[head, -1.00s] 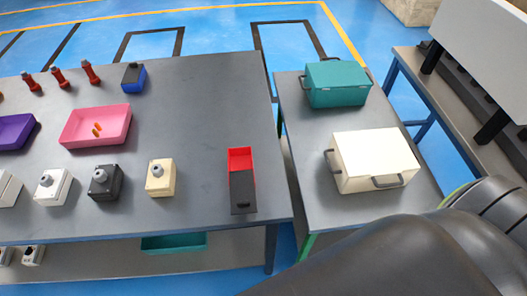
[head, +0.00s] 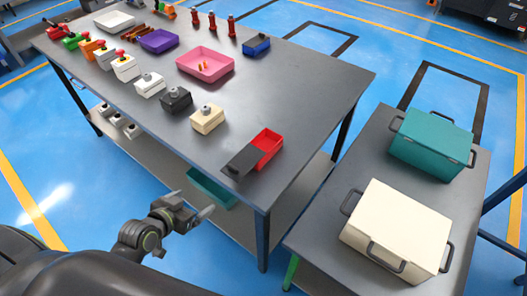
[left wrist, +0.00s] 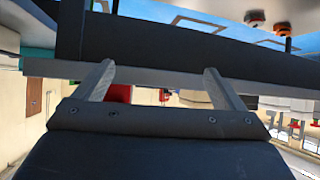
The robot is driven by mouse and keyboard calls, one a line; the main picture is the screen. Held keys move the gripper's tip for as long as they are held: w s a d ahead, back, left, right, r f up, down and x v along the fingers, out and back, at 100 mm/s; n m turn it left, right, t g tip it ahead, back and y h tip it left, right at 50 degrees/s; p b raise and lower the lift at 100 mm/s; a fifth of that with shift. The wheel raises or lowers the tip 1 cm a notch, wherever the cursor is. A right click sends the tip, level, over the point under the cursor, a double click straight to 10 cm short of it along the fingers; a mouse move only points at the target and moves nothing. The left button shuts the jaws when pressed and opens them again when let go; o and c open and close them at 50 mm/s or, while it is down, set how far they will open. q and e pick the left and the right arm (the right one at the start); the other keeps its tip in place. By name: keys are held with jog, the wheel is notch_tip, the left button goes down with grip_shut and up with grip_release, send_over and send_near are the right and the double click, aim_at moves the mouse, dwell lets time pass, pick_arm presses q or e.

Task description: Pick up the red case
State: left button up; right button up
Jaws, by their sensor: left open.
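The red case cannot be made out for certain in the left wrist view. My right gripper is not in view.
A cream box (head: 395,232) and a teal box (head: 433,143), both with handles, stand on the side table to the right. A beige button box (head: 207,119) and a pink tray (head: 205,64) lie left of the case. A teal bin (head: 212,187) is on the lower shelf.

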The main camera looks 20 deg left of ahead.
aim_at(234, 167)
pick_arm(q)
jog(key=d+r+m+t+h, duration=0.25)
jog(key=d+r, duration=0.25)
jog(key=r, duration=0.7)
jog(key=shift+g, duration=0.45)
jog(key=x, duration=0.3)
jog(key=p+x, duration=0.1)
jog(key=x, duration=0.3)
jog(key=d+x, duration=0.1)
jog(key=x, duration=0.3)
jog(key=shift+r+p, duration=0.15)
jog(key=shift+p, duration=0.2)
jog(key=shift+w+d, duration=0.1)
jog(key=shift+w, duration=0.35)
jog(key=shift+p+x, duration=0.85)
jog(key=shift+x, duration=1.4)
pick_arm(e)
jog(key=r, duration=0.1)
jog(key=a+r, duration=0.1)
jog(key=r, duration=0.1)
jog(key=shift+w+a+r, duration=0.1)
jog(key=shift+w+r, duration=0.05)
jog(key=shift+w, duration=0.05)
pick_arm(q)
jog(key=c, duration=1.1)
